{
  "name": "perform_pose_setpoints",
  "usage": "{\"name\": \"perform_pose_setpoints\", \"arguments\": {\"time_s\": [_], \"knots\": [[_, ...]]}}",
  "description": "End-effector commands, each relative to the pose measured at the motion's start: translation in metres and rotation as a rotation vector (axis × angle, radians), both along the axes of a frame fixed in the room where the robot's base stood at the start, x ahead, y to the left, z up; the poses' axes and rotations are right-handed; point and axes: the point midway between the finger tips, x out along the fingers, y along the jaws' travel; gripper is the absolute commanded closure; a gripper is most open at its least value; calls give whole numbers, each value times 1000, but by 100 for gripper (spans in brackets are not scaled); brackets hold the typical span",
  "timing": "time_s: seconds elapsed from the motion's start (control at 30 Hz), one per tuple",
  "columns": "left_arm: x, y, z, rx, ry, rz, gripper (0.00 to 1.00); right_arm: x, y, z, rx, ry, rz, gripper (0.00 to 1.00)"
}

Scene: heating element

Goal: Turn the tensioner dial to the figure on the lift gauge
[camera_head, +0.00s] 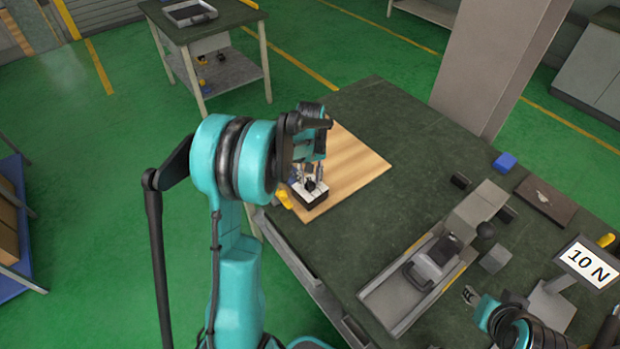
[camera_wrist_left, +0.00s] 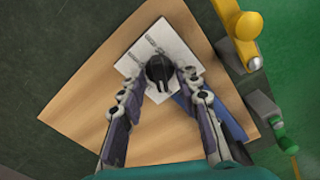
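The tensioner dial is a black knob (camera_wrist_left: 159,70) on a white-topped box (camera_head: 312,197) that stands on the wooden board. Small print on the white top is too blurred to read. My left gripper (camera_head: 307,181) is above the box, pointing down. In the left wrist view its two fingers (camera_wrist_left: 160,83) are apart, one on each side of the knob, with no clear grip on it. The lift gauge sign (camera_head: 590,265) reads "10 N" at the right. My right gripper (camera_head: 470,295) is low at the right, small and partly hidden, its opening unclear.
The wooden board (camera_head: 352,160) lies on the dark green bench (camera_head: 390,115). A grey fixture (camera_head: 425,270) is at the bench's front, with a blue block (camera_head: 505,161) farther back. A yellow and a green part (camera_wrist_left: 245,27) stand beside the board in the wrist view.

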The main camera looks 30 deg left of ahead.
Motion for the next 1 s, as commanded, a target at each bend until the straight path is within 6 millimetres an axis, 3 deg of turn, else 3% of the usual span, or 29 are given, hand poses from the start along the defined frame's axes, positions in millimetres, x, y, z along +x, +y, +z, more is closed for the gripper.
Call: {"name": "perform_pose_setpoints", "arguments": {"time_s": [0.17, 0.6, 0.8, 1.0], "knots": [[0, 0, 17, 0, 0, 0, 67, 0, 0, 0, 0, 0, 0, 60], [0, 0, 104, 0, 0, 0, 67, 0, 0, 0, 0, 0, 0, 60], [0, 0, 119, 0, 0, 0, 67, 0, 0, 0, 0, 0, 0, 60], [0, 0, 120, 0, 0, 0, 67, 0, 0, 0, 0, 0, 0, 60]]}}
